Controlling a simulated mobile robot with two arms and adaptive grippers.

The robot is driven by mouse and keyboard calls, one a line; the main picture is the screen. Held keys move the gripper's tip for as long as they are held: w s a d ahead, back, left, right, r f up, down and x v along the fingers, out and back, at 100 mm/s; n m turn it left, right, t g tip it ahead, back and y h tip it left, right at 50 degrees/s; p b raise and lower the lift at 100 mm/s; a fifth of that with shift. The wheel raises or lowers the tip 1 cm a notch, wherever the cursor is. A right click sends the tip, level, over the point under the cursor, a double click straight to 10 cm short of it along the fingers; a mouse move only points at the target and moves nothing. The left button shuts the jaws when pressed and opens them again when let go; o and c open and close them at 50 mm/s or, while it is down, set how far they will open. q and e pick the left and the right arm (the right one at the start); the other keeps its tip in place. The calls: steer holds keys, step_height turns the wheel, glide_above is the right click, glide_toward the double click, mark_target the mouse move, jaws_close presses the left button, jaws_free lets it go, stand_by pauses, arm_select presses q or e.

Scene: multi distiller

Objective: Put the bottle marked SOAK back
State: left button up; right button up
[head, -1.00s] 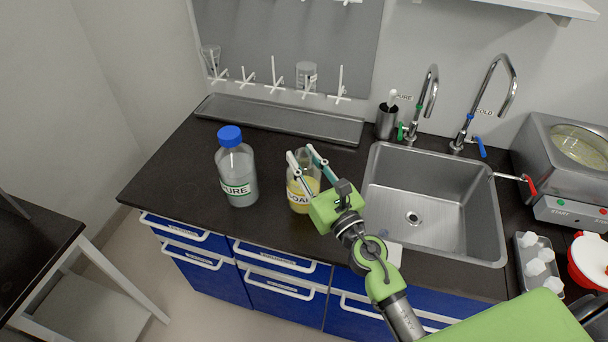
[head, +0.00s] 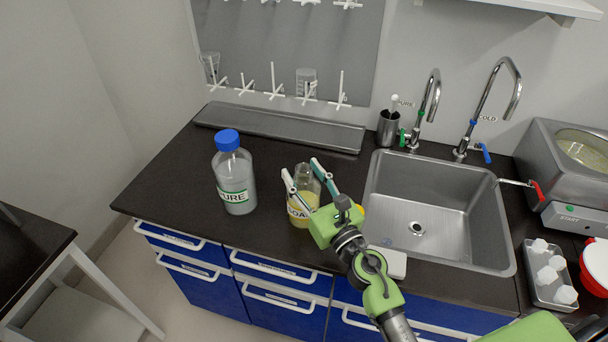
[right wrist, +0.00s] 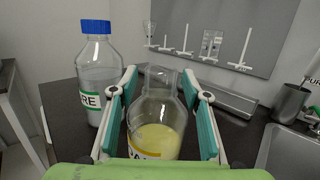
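The bottle with the yellow-banded label (head: 302,212), partly readable and matching SOAK, stands upright and uncapped on the dark counter, left of the sink. It holds yellowish liquid and also shows in the right wrist view (right wrist: 155,130). My right gripper (head: 303,170) is open, with one finger on each side of this bottle; in the right wrist view its teal pads (right wrist: 160,110) flank the glass. Whether a pad still touches is hard to tell. The gripper hides part of the bottle and its label.
A blue-capped PURE bottle (head: 234,178) stands to the left. A shallow metal tray (head: 280,128) lies along the wall below the drying pegs. The sink (head: 437,205) is to the right, with a white object (head: 388,262) in front. Counter is clear between the bottles and tray.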

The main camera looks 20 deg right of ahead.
steer(key=shift+r, duration=0.2)
steer(key=b+v, duration=0.5)
steer(key=v, duration=0.7)
stand_by(0.4)
